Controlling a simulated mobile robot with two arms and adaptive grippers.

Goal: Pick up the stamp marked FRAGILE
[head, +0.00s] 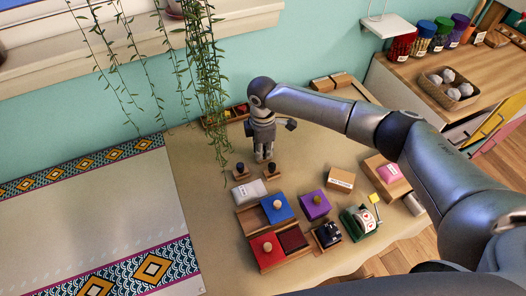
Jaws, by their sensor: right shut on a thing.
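My right gripper (264,157) points down over the back middle of the table, its fingers close together. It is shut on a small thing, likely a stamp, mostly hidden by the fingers. No FRAGILE marking can be read at this size. My left gripper is out of view.
A plant (205,70) hangs at the back left. The patterned cloth (90,215) is bare.

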